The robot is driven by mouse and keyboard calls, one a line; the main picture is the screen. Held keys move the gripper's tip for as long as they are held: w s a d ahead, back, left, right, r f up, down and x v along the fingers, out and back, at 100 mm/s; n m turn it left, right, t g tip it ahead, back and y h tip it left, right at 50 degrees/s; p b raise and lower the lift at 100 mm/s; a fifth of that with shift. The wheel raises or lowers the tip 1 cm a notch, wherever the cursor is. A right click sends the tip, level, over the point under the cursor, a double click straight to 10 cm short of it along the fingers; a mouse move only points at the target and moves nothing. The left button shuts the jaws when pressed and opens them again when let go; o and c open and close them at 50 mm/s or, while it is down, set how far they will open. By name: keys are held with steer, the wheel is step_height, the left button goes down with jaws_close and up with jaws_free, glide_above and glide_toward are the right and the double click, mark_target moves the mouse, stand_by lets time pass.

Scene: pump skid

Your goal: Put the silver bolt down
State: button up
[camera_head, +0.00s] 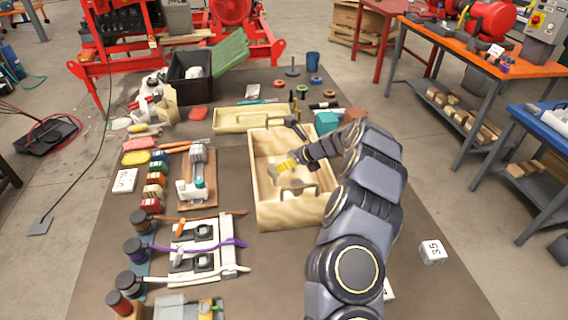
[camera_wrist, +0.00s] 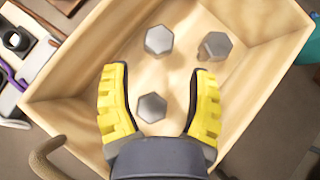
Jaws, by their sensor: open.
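A pale wooden box (camera_head: 262,215) stands on the table, with my arm reaching in over its right side. In the wrist view, the box (camera_wrist: 75,75) holds several silver hex-headed bolts on its floor. One silver bolt (camera_wrist: 151,107) lies between my fingers, with space on both sides. A second bolt (camera_wrist: 158,40) lies beyond the fingertips, and a third bolt (camera_wrist: 215,46) is to its right, near the corner. I cannot tell which is the task's bolt. My gripper (camera_wrist: 150,82) has yellow fingers spread open and empty. My gripper (camera_head: 283,166) also shows inside the box in the head view.
A long shallow tray (camera_head: 230,121) stands just behind the box. Left of it is a wooden board with a fixture (camera_head: 195,180), and nearer are brackets with coloured cables (camera_head: 205,245). A black crate (camera_head: 185,90) stands farther back. The box walls surround my fingers.

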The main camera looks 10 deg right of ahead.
steer(key=shift+s+d+r, duration=0.1)
steer(key=shift+s+r, duration=0.1)
steer(key=shift+s, duration=0.1)
